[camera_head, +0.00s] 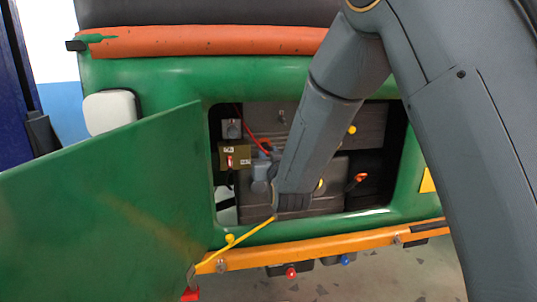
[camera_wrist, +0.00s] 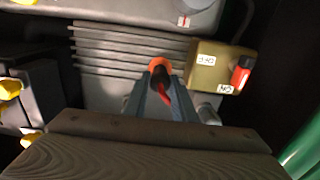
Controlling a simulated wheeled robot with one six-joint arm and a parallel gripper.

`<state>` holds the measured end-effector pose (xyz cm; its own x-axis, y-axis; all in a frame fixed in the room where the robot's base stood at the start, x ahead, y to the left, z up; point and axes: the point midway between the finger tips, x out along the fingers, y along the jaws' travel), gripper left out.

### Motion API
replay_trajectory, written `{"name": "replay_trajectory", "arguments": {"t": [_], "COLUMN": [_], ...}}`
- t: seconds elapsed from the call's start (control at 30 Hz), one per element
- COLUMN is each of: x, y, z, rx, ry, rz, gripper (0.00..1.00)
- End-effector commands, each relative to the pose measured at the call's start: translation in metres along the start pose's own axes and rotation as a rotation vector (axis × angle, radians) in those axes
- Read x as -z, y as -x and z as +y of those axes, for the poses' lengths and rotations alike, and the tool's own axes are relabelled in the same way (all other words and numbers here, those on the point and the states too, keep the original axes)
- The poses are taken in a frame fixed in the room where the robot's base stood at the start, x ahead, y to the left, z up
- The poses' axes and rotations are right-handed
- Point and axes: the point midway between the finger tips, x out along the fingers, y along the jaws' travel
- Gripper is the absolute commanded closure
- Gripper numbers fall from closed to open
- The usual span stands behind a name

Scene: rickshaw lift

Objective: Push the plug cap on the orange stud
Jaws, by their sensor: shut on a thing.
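My gripper (camera_wrist: 164,92) reaches into the open bay, its two blue-grey fingers shut on a red piece that looks like the plug cap (camera_wrist: 164,89). An orange ring-like part (camera_wrist: 158,64), probably the orange stud, sits at the fingertips, against the grey ribbed casing. I cannot tell whether the cap and the orange part are touching or seated. In the head view the gripper (camera_head: 264,170) shows at the bay's left side, partly behind my arm. An orange part (camera_head: 265,146) shows just above it, at the end of a red cable (camera_head: 248,140).
An olive box with a red switch (camera_head: 236,154) stands close left of my gripper, and also shows in the wrist view (camera_wrist: 217,65). A green door (camera_head: 100,215) hangs open at left. Yellow knobs (camera_head: 352,130) and an orange-handled part (camera_head: 356,179) are to the right.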

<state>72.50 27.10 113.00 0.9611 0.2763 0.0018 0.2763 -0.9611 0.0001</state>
Motion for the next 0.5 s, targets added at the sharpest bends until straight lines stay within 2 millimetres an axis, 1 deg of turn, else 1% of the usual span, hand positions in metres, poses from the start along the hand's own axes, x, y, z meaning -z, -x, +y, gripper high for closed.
{"name": "replay_trajectory", "arguments": {"t": [0.5], "x": [0.0000], "y": [-0.0041], "z": [0.0001], "rx": [0.000], "ry": [0.000], "rz": [0.001], "gripper": [0.96]}}
